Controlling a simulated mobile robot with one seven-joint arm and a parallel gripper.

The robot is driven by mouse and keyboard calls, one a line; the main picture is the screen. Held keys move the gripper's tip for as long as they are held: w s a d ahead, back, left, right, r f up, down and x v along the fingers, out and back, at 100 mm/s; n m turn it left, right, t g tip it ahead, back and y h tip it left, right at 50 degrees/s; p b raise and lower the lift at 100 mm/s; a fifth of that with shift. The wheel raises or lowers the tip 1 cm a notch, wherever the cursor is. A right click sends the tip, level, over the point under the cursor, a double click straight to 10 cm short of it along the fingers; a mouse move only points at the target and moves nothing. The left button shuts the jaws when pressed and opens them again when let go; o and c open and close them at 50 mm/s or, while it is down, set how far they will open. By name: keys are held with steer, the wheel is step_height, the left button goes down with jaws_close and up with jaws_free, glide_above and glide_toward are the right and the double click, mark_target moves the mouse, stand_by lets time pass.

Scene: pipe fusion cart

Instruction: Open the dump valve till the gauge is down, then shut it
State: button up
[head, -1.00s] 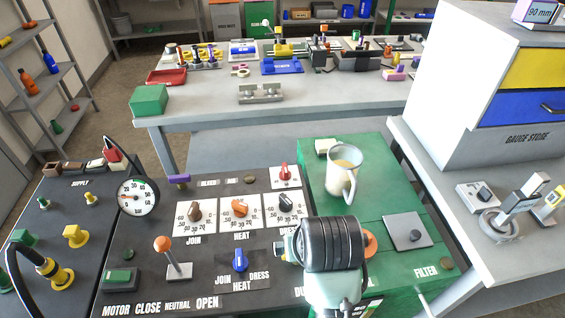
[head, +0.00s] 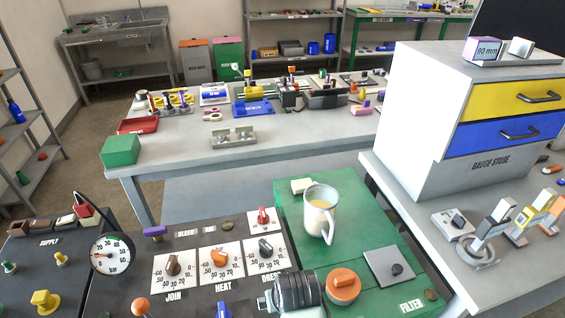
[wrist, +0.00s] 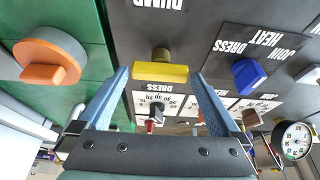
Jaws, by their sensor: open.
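The dump valve's yellow bar handle (wrist: 160,72) sits below the upside-down DUMP label in the wrist view. My gripper (wrist: 160,75) is open, with one blue-grey finger on each side of the handle; I cannot tell whether either touches it. In the head view my arm hides the valve. The round white pressure gauge (head: 112,253) stands at the left of the dark panel. Its needle points to the left part of the dial; the exact reading is too small to tell. The gauge also shows in the wrist view (wrist: 295,140).
An orange knob (head: 343,285) is close to the right of my arm on the green cart top. A blue selector (wrist: 248,76) is near the valve. A mug (head: 320,212) stands on the green top. Dial knobs (head: 219,258) line the panel behind.

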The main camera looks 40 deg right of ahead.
steer(key=shift+w+d+f, duration=0.1)
steer(key=shift+w+f, duration=0.05)
steer(key=shift+f, duration=0.3)
steer(key=c, duration=1)
